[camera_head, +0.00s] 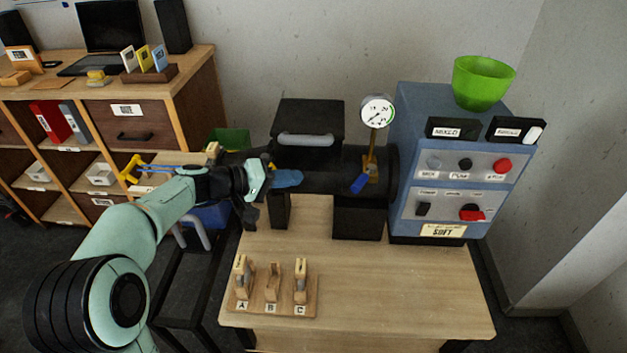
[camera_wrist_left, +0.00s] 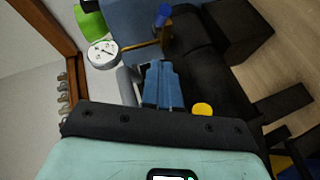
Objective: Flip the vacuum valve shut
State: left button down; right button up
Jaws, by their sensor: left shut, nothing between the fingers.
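The vacuum valve's blue lever (camera_head: 359,183) hangs at a slant from a brass fitting (camera_head: 371,168) on top of the black cylinder, below a round white gauge (camera_head: 377,111). The lever also shows at the top of the left wrist view (camera_wrist_left: 163,14). My left gripper (camera_head: 300,178), with blue fingers (camera_wrist_left: 160,85), is shut and empty. It is over the cylinder, left of the lever, with a clear gap between them. Its fingers point toward the lever side. My right gripper is in neither view.
The black cylinder (camera_head: 328,178) joins a blue control box (camera_head: 440,150) with a green bowl (camera_head: 481,84) on top. A black box lid with a grey handle (camera_head: 305,139) stands behind. A wooden rack (camera_head: 270,309) marked A, B, C sits at front left. The front right tabletop is clear.

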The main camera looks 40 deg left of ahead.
pick_arm(q)
send_near(362, 179)
jog(key=w+a, duration=0.1)
jog(key=a, duration=0.2)
jog(key=shift+w+d+f+p, duration=0.15)
jog(key=shift+w+d+f, duration=0.2)
jog(key=shift+d, duration=0.35)
jog(key=shift+w+d+f+p, duration=0.15)
jog(key=shift+d+f, duration=0.25)
jog(key=shift+d, duration=0.25)
jog(key=shift+w+d+f+p, duration=0.1)
jog(key=shift+w+d+f, duration=0.25)
jog(key=shift+d, duration=0.35)
jog(key=shift+s+d, duration=0.1)
